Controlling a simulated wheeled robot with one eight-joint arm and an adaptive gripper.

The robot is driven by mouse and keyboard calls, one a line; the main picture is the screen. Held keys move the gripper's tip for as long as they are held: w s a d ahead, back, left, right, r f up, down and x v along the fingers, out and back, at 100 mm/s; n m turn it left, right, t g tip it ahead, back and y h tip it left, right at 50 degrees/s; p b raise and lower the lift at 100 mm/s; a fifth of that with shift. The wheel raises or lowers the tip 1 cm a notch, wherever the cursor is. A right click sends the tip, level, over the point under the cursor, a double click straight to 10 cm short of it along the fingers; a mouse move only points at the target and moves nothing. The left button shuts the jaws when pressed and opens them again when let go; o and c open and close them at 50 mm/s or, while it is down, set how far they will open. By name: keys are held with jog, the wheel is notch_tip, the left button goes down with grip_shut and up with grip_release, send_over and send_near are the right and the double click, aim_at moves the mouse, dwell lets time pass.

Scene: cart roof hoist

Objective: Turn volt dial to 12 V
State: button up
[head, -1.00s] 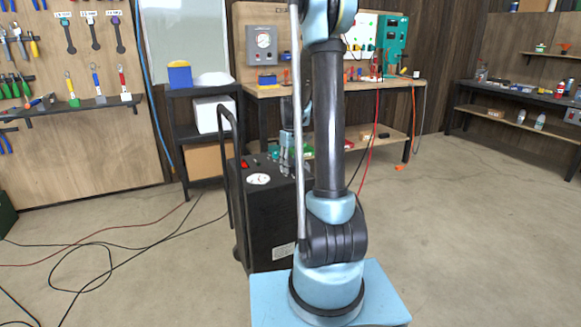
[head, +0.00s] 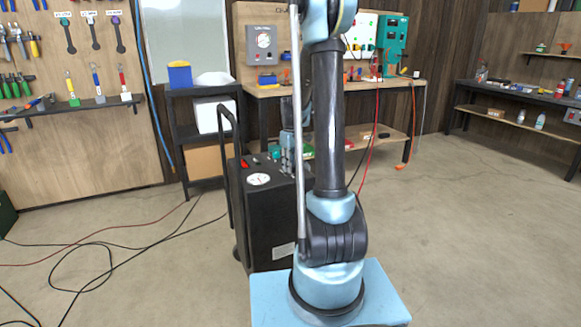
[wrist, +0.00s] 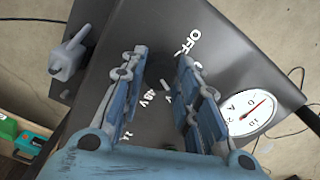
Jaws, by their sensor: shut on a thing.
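The black charger cart (head: 272,222) stands behind my arm in the head view, and its dark top fills much of the wrist view (wrist: 120,75). My gripper (wrist: 163,68) is over that top with its two blue fingers closed around the volt dial. The dark dial (wrist: 166,92) is mostly hidden between the fingers, with only a small pale mark showing. White labels around it read OFF (wrist: 188,41) and 48 V (wrist: 150,98); another is partly covered. I cannot tell the dial's exact setting. In the head view my gripper (head: 287,160) is small and partly hidden by my arm.
A round white meter (wrist: 248,112) with a red needle lies right of the fingers. Cables (head: 90,255) lie on the floor; a workbench (head: 350,90) stands behind.

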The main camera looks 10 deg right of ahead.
jog(key=o, duration=1.1)
notch_tip(320, 180, up, 12)
jog(key=shift+f, duration=0.1)
